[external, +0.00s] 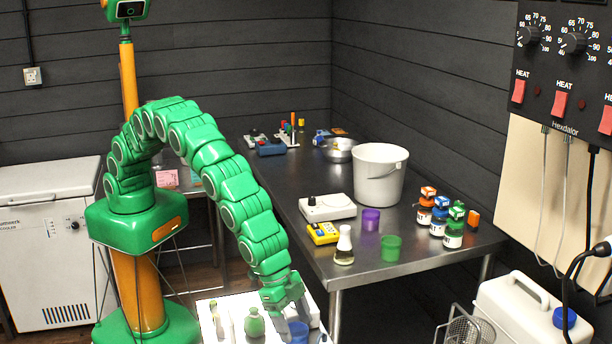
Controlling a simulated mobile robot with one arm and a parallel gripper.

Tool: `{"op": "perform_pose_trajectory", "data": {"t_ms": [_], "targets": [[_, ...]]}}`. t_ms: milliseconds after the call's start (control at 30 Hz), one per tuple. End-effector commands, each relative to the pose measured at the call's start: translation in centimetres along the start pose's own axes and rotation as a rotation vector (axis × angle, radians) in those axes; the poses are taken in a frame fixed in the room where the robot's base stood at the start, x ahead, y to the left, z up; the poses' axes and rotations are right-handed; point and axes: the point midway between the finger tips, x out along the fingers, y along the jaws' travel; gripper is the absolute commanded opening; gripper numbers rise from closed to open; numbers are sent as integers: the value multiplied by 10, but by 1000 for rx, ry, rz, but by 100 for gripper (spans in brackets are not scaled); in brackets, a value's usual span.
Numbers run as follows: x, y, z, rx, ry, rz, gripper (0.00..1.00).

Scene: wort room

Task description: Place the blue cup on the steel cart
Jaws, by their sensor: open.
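The blue cup (298,332) stands on a white surface (206,308) at the bottom edge of the picture, its lower part cut off by the frame. My gripper (287,306) points down at the end of my green arm, just above and left of the cup in the picture. It is open and appears empty; whether a finger touches the cup cannot be told. I cannot tell for sure which surface is the steel cart; a grey steel table (300,187) fills the middle.
A green flask (254,322) stands left of my gripper on the white surface. The steel table holds a white bucket (379,175), purple cup (371,219), green cup (391,247), conical flask (344,246) and several bottles. A white jerrycan (520,312) is at lower right.

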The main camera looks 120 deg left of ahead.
Motion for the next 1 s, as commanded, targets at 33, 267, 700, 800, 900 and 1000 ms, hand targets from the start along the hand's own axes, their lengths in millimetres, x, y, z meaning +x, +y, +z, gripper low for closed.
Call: {"op": "perform_pose_trajectory", "data": {"t_ms": [33,267,700,800,900,1000], "targets": [[-8,0,-1,0,2,0,72],[-36,0,1,1,-2,-1,72],[-76,0,1,0,-3,-1,72],[-78,-1,1,-1,-4,-2,72],[-85,-7,3,-4,-8,-7,72],[-101,-22,9,-11,-18,-18,72]]}}
